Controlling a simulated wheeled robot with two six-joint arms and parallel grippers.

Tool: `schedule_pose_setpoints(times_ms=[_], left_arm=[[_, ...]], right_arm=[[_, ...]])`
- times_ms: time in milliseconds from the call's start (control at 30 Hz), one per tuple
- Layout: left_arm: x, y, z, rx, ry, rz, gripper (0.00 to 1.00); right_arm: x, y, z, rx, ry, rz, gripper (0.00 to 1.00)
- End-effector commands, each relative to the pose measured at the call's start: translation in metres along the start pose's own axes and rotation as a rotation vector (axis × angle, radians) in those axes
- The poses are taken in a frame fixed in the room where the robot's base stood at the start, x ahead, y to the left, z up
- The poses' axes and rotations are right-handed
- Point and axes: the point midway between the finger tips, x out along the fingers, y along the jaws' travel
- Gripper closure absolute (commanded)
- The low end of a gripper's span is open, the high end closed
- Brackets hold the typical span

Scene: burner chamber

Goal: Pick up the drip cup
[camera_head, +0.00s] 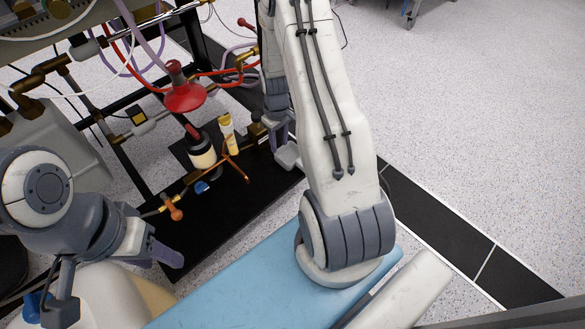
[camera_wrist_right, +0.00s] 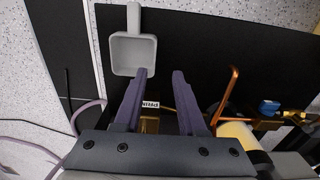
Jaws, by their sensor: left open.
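The drip cup (camera_wrist_right: 130,52) is a light grey square cup with a short handle. In the right wrist view it lies at the top left, beyond my fingertips, with its handle pointing up. In the head view a light grey piece that looks like it (camera_head: 288,157) shows beside my right forearm, partly hidden. My right gripper (camera_wrist_right: 159,74) is open and empty, its purple fingers apart; the cup is just ahead of the left finger, not between them. My left gripper (camera_head: 166,256) is at the lower left in the head view, open, away from the cup.
A black base plate (camera_head: 235,205) carries copper pipes (camera_wrist_right: 228,95), brass fittings, a yellow-white tube (camera_head: 227,134) and a red funnel-shaped part (camera_head: 184,97). Hoses and a frame crowd the upper left. Speckled floor (camera_head: 460,110) at the right is clear.

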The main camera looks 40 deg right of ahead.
Motion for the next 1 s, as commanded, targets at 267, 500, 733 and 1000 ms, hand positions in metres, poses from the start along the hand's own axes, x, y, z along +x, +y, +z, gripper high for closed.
schedule_pose_setpoints(times_ms=[267,500,733,1000], left_arm=[[0.024,-0.002,0.001,0.000,0.001,0.000,0.50],[0.037,-0.003,0.002,0.000,0.001,0.000,0.50],[0.060,-0.004,0.003,0.000,0.001,0.000,0.50],[0.081,-0.006,0.004,0.000,0.000,0.000,0.50]], right_arm=[[0.040,0.003,0.002,0.004,-0.002,-0.001,0.60],[0.061,0.004,0.002,0.004,-0.001,0.000,0.60],[0.084,0.008,0.005,0.006,-0.001,0.000,0.60],[0.110,0.009,0.006,0.004,0.000,0.000,0.60]])
